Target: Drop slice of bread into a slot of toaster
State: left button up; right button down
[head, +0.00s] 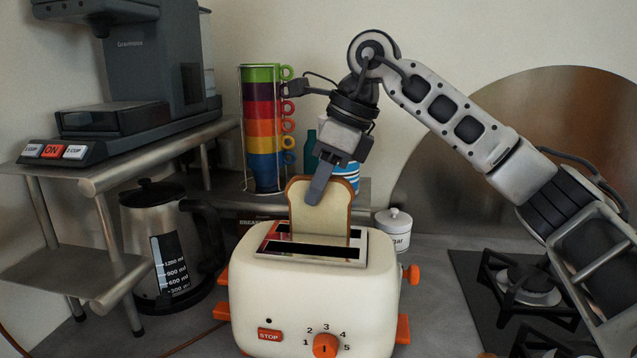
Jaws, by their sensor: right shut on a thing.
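A cream toaster (310,298) with orange levers and an orange dial stands in the front middle of the counter. Its top has two long slots in a metal plate; the front slot (312,251) is empty. A slice of bread (335,215) with a brown crust stands upright over the rear slot, its lower edge hidden at the slot, so I cannot tell how deep it sits. My right gripper (319,190) reaches down from above and is shut on the upper part of the bread, with one finger across its front face. My left gripper is out of view.
A kettle (160,240) and a metal shelf (120,160) with a coffee machine (150,60) are at left. Stacked coloured cups (262,130) stand behind the toaster. A sugar jar (394,230) is behind right, and a gas hob (510,290) is at right.

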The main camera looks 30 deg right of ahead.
jog(key=shift+f, duration=0.2)
jog(key=shift+b+x, duration=0.55)
jog(key=shift+x, duration=0.25)
jog(key=shift+s+d, duration=0.1)
jog(key=c, duration=1.4)
grip_release()
